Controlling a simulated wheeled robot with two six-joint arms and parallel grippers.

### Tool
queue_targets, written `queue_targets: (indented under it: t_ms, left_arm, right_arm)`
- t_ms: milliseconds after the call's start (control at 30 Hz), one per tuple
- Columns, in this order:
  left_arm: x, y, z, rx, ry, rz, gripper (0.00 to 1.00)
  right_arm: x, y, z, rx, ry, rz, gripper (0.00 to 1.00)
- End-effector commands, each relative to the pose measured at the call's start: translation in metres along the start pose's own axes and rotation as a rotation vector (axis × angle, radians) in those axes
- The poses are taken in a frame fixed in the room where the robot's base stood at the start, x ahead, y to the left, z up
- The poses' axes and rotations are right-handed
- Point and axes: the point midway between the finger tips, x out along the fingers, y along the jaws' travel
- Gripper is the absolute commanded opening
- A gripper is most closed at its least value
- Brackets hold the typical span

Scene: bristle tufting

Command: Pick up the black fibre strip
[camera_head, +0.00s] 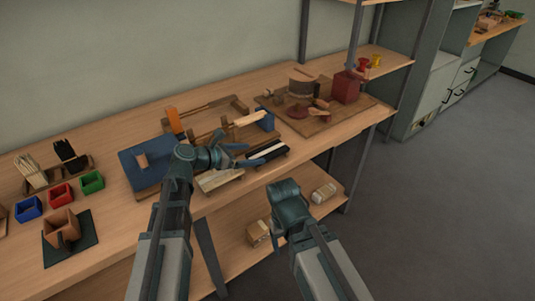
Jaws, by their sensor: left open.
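A black fibre strip (264,159) lies beside a pale cream strip (267,152) near the front edge of the workbench. My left gripper (243,155) is open and empty, just left of the strips. Its fingers point right towards them; whether a fingertip touches the black strip I cannot tell. My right gripper (286,197) is in front of the bench edge, away from the strips, and its fingertips cannot be made out.
A blue board (139,175) and wooden jigs lie left of and behind the strips. A wooden board (335,122) with a red box (346,88) is at the back right. Small coloured bins and a brown box (61,226) stand at left. A lower shelf holds small packages.

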Motion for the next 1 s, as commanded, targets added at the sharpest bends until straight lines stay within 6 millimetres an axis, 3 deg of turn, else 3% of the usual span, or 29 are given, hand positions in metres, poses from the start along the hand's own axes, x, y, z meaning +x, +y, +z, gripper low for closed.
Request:
queue_targets:
  t_ms: [400, 633, 1000]
  left_arm:
    - [0.050, 0.001, 0.001, 0.001, 0.001, -0.002, 1.00]
    - [0.051, 0.000, 0.002, 0.000, 0.001, -0.001, 1.00]
    - [0.051, 0.000, 0.002, 0.000, 0.000, -0.001, 0.33]
  right_arm:
    - [0.018, -0.002, -0.001, 0.000, 0.000, 0.000, 0.74]
    - [0.017, -0.002, -0.001, 0.000, 0.000, 0.000, 0.74]
    - [0.017, -0.002, -0.001, 0.000, 0.000, 0.000, 0.74]
